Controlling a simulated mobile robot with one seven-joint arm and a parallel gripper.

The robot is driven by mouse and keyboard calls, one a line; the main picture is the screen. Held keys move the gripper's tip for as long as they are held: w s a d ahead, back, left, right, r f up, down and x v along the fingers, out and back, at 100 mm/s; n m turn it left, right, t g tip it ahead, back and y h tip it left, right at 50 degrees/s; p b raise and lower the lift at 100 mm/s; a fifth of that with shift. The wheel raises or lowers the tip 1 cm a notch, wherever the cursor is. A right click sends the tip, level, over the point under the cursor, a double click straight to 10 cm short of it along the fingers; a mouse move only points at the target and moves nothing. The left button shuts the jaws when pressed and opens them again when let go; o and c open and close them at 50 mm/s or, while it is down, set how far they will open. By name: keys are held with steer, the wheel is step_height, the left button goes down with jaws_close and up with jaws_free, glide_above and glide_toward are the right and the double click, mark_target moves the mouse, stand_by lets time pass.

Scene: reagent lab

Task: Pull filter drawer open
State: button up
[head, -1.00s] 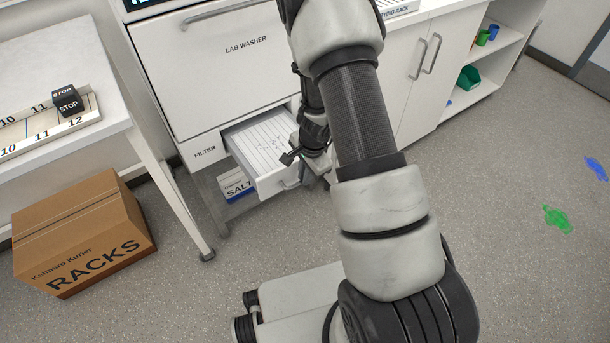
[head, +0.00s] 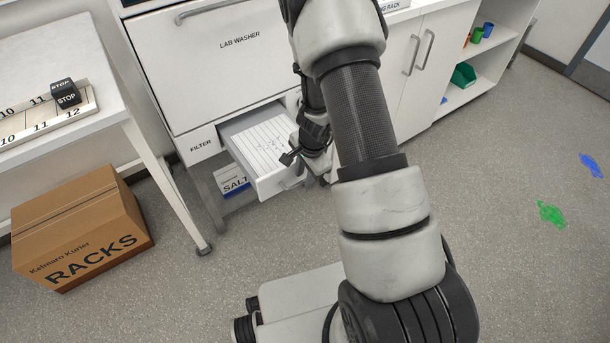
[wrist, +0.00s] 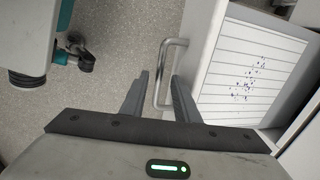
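The white filter drawer (head: 275,181) stands well out from under the lab washer (head: 238,62) in the head view, right of the FILTER label (head: 201,146). Its lined bottom with dark specks shows; the drawer (wrist: 255,75) is also at the right of the wrist view. Its metal bar handle (wrist: 174,42) runs between the fingers of my gripper (wrist: 160,78). The fingers are apart, one on each side of the bar, with small gaps visible. My arm hides most of the gripper and part of the drawer front in the head view.
A SALT box (head: 232,180) is under the drawer. A cardboard RACKS box (head: 80,228) lies on the floor at left, below a white table (head: 110,112). White cabinets (head: 400,75) stand at right. Green (head: 551,213) and blue (head: 591,166) patches mark the open floor at right.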

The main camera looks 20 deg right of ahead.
steer(key=shift+r, duration=0.1)
steer(key=s+r+p, duration=0.1)
steer(key=r+p, duration=0.2)
steer(key=r, duration=0.5)
steer(key=s+d+r+p, duration=0.1)
steer(key=s+r+p, duration=0.1)
steer(key=r, duration=0.7)
steer(key=shift+p, duration=0.9)
steer(key=shift+s, duration=0.1)
steer(key=s+a+r+n+t+y, duration=0.1)
steer(key=s+a+r+n, duration=0.15)
steer(key=r, duration=0.65)
steer(key=s+a+r+n+t+y, duration=0.1)
steer(key=s+a+r+n, duration=0.2)
steer(key=r, duration=0.5)
steer(key=s+d+r+n+t+h, duration=0.2)
steer(key=s+r+n+h, duration=0.1)
steer(key=s+r+n, duration=0.8)
step_height(320, 180, up, 18)
steer(key=s+m+p, duration=0.2)
steer(key=p, duration=1.5)
steer(key=shift+a+p, duration=0.15)
steer(key=shift+p, duration=0.15)
